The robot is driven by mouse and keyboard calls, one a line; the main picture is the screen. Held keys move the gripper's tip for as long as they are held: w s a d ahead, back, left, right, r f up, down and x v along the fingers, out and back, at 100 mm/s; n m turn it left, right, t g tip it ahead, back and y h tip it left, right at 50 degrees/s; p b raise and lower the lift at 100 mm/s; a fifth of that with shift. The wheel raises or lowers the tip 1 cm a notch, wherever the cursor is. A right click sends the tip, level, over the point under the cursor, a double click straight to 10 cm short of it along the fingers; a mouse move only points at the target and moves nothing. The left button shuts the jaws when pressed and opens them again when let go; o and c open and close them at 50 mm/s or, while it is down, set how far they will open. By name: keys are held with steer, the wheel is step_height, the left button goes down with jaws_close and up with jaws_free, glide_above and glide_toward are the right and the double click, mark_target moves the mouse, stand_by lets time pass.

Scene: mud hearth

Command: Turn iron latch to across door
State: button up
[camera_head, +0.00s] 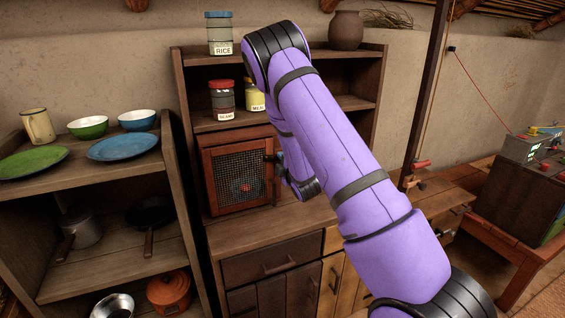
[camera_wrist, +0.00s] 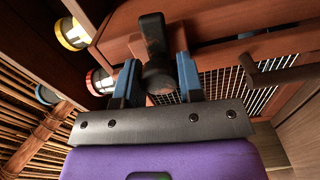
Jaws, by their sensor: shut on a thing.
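The mesh-fronted cabinet door (camera_head: 238,172) with a red-brown wooden frame is closed, on the left part of the wooden shelf unit. Its wire mesh also shows in the wrist view (camera_wrist: 222,84). The dark iron latch (camera_wrist: 153,40) sits at the door's edge, between my blue fingers. My gripper (camera_wrist: 158,66) is shut on the latch from both sides. In the head view, my purple arm reaches to the door's right edge and hides most of the gripper and latch. Whether the latch lies across the door is hard to tell.
A dark door handle (camera_wrist: 280,72) sticks out near the latch. Jars, including a red-lidded one (camera_head: 222,100) and a yellow one (camera_head: 255,97), stand on the shelf above the door. The counter (camera_head: 240,228) below is clear. An open shelf with dishes (camera_head: 95,180) stands left.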

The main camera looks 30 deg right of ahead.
steer(key=shift+n, duration=0.6)
steer(key=o, duration=0.9)
steer(key=shift+s, duration=0.1)
steer(key=s, duration=0.3)
steer(key=s+a, duration=0.1)
steer(key=s, duration=0.6)
steer(key=shift+s+a, duration=0.25)
steer(key=shift+s, duration=0.05)
